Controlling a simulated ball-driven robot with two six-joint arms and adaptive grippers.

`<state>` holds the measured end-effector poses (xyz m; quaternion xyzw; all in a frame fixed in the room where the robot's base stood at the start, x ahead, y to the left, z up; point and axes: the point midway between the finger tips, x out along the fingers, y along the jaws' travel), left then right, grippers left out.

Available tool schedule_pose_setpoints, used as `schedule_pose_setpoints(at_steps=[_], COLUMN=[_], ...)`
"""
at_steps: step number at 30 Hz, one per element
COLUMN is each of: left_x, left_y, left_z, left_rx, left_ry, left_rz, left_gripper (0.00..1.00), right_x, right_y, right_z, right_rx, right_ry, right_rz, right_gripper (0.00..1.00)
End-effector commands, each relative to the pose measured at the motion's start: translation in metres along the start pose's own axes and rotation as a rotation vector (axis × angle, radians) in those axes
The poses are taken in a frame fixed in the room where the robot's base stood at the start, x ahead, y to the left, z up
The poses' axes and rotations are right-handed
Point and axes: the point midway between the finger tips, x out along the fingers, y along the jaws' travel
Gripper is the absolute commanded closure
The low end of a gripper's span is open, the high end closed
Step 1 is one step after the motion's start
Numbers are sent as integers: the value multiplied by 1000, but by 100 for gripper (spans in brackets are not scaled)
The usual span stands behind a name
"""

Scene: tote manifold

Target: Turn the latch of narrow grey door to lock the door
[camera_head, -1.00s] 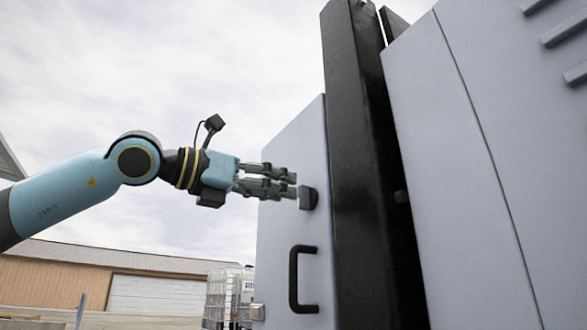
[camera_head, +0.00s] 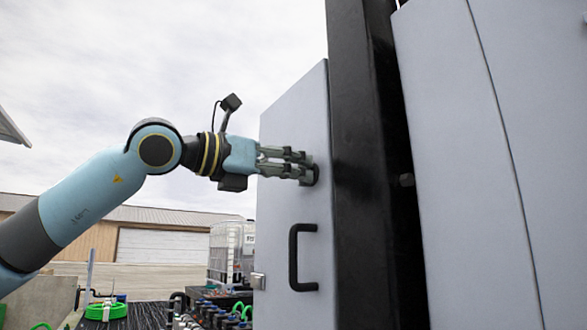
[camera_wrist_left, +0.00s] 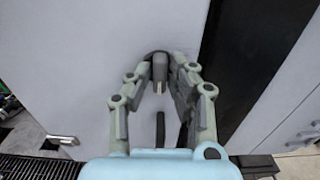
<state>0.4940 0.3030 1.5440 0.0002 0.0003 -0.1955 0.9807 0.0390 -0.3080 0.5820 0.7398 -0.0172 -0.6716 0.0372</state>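The narrow grey door (camera_head: 285,230) stands left of a black post in the head view, with a black bar handle (camera_head: 294,257) on its lower part. Its dark latch (camera_head: 315,174) is near the door's right edge, mostly hidden by my left gripper (camera_head: 306,168). In the left wrist view the latch (camera_wrist_left: 159,72) points down, between and just beyond the fingertips of the left gripper (camera_wrist_left: 160,80). The fingers stand apart on either side of it, with a gap visible. The door also fills much of that view (camera_wrist_left: 60,50). My right gripper is not in view.
A black post (camera_head: 365,180) runs along the door's right side, with a wide grey panel (camera_head: 460,170) beyond it. A metal piece (camera_head: 259,281) sits at the door's lower left edge. A caged white tank (camera_head: 228,250) and green hoses (camera_head: 106,310) are lower left.

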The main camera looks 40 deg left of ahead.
Motion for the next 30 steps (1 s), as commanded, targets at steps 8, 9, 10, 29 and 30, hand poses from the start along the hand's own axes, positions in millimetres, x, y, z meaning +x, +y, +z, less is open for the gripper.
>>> schedule_pose_setpoints(at_steps=[8, 9, 10, 29, 30], left_x=[0, 0, 0, 0, 0], left_y=[0, 0, 0, 1, 2], left_z=[0, 0, 0, -2, -2], left_rx=[0, 0, -1, -327, -365], left_ry=[0, 0, -1, -6, -6], left_rz=[0, 0, 0, -2, -2], left_gripper=[100, 100, 100, 100, 100], right_x=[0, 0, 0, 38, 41], right_y=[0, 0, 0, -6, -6], right_z=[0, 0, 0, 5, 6], right_rx=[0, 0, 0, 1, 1], right_ry=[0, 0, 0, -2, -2], right_rz=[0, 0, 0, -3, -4], right_gripper=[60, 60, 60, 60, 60])
